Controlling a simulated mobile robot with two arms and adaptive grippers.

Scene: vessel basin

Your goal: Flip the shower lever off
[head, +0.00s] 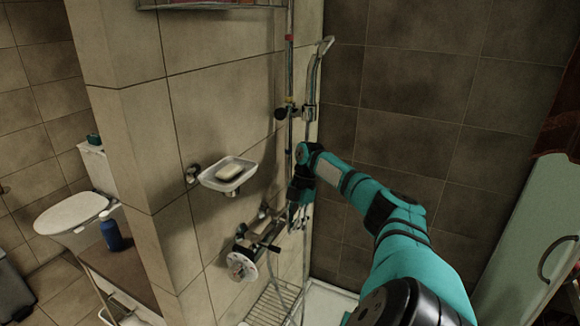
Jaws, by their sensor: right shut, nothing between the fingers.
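The shower mixer (262,239) is on the tiled wall, left of and below my right gripper. It has a round pale knob (241,266) at its near end and a thin dark lever (267,246) sticking out. My right gripper (293,212) is shut and empty, pointing down beside the far end of the mixer. I cannot tell whether it touches the mixer, and my wrist partly hides the area behind it. My left gripper is not in view.
A soap dish (211,180) with soap (229,172) juts from the wall. The shower rail (290,75) and shower head (326,46) rise above. A wire rack (272,304) is below the mixer. A pale door (530,235) stands at right; a toilet (72,212) at left.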

